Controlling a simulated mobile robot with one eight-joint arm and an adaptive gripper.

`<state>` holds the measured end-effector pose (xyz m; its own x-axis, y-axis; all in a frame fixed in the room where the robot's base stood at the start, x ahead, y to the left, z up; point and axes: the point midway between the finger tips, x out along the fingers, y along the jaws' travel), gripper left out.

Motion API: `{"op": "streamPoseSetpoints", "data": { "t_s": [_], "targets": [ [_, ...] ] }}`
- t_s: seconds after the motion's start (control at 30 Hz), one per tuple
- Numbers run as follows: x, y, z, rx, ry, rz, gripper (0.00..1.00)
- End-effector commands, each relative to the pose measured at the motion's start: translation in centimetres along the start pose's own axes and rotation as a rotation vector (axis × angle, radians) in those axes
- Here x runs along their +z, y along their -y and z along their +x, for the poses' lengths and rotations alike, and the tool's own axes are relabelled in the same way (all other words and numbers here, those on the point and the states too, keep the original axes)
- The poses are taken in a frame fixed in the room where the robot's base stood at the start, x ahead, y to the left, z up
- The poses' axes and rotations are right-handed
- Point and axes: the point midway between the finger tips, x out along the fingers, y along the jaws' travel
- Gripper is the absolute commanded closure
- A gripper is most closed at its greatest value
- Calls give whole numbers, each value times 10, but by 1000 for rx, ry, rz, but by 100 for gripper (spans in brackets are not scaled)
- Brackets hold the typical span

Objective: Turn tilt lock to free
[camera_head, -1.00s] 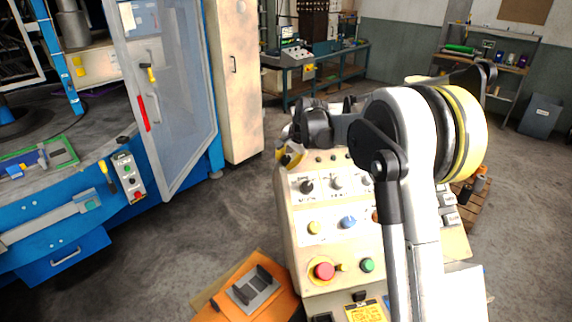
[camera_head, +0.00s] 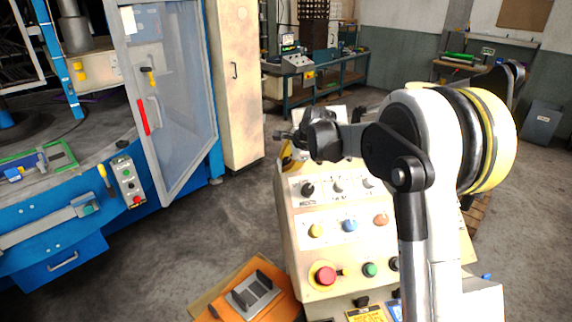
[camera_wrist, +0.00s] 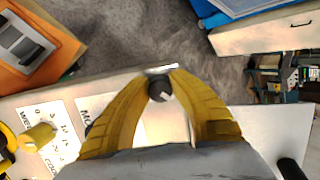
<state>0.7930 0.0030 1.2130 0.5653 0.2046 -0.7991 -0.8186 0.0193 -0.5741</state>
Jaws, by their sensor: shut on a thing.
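My gripper's two yellow fingers (camera_wrist: 165,80) are closed around a small dark round knob (camera_wrist: 160,91) with a pale pointer mark, near the edge of a cream panel. Its label is mostly covered by a finger, so I cannot read which control it is. In the camera_head view, a yellow part of my gripper (camera_head: 288,160) shows at the upper left of the cream control console (camera_head: 290,215); the held knob is hidden there. The console's face carries a black rotary knob (camera_head: 307,189) and grey rotary knobs (camera_head: 338,185).
The console also has a red emergency button (camera_head: 325,276), a green button (camera_head: 370,269) and a blue button (camera_head: 349,225). An orange stand (camera_head: 235,290) is close at its left. A yellow knob (camera_wrist: 38,137) is beside my fingers. A blue machine with a clear door (camera_head: 165,95) stands left.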

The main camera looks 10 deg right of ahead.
Motion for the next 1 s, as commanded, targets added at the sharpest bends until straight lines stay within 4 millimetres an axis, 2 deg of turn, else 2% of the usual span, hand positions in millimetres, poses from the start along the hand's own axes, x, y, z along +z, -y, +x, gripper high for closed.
{"op": "streamPoseSetpoints", "data": {
  "t_s": [0.47, 0.5, 0.57, 0.87, 1.0],
  "targets": [
    [0, -1, 0, -1, 0, 14, 100],
    [0, -1, 0, -1, 0, 14, 73],
    [0, -1, 0, -1, 0, 14, 54],
    [0, 0, 0, -2, 0, 13, 52],
    [0, 0, -11, -3, -1, 14, 52]
  ]
}}
